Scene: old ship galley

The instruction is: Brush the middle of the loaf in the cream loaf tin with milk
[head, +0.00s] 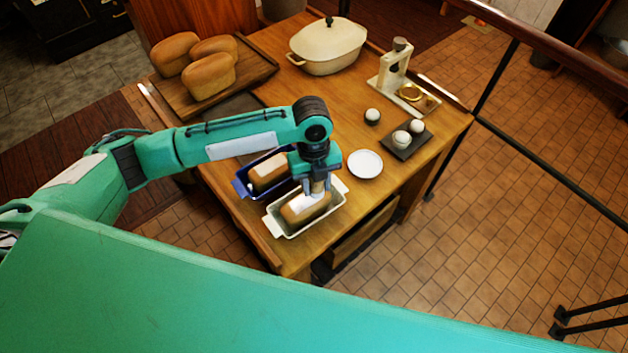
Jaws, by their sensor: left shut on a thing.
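The cream loaf tin (273,226) stands near the table's front corner, with a brown-topped loaf (296,211) inside. My left gripper (317,182) points straight down over this loaf, above its far right part. It is shut on a small pale thing, most likely the brush, which is largely hidden by the fingers. The brush's lower end is at or just above the loaf; I cannot tell whether it touches. A white round dish (365,164) is to the right of the gripper; I cannot tell whether it holds milk. My right gripper is out of view.
A blue loaf tin (240,188) with another loaf (268,171) stands close behind the cream one. Several baked loaves lie on a wooden tray (262,72) at the back left.

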